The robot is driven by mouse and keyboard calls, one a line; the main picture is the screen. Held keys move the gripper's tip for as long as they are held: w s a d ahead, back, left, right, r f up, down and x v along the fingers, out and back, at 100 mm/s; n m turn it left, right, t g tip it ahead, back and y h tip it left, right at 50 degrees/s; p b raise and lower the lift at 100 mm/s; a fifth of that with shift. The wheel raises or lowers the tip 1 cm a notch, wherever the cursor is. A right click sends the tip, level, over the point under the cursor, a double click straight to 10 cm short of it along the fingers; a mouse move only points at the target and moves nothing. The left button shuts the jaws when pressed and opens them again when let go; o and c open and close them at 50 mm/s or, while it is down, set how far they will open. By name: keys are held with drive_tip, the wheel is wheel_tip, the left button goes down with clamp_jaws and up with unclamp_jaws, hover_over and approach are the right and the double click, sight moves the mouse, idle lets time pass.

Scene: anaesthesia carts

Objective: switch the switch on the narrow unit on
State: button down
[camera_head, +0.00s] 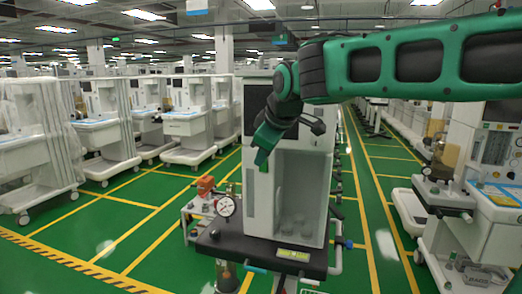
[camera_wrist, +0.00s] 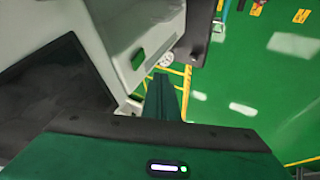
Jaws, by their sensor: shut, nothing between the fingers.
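The narrow unit (camera_head: 262,200) is a tall white cabinet with a dark screen at its top, in the middle of the head view. Its pale casing (camera_wrist: 118,28) and a dark panel fill the left of the wrist view. A small green piece (camera_wrist: 138,59), which looks like the switch, sits on the casing's pale face; its on or off position cannot be told. My gripper (camera_head: 263,150) is at the unit's upper front left. In the wrist view my gripper (camera_wrist: 165,90) is shut and empty, its fingers just right of and below the green piece; contact cannot be told.
Other white carts (camera_head: 187,125) line the left, and another cart (camera_head: 490,215) stands at the right. Green floor with yellow lines is open between them.

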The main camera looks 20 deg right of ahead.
drive_tip(key=w+d+f, duration=0.2)
drive_tip(key=w, duration=0.3)
drive_tip(key=shift+w+d, duration=0.15)
drive_tip(key=shift+w+d+r, duration=0.1)
drive_tip(key=shift+w, duration=0.15)
idle(0.4)
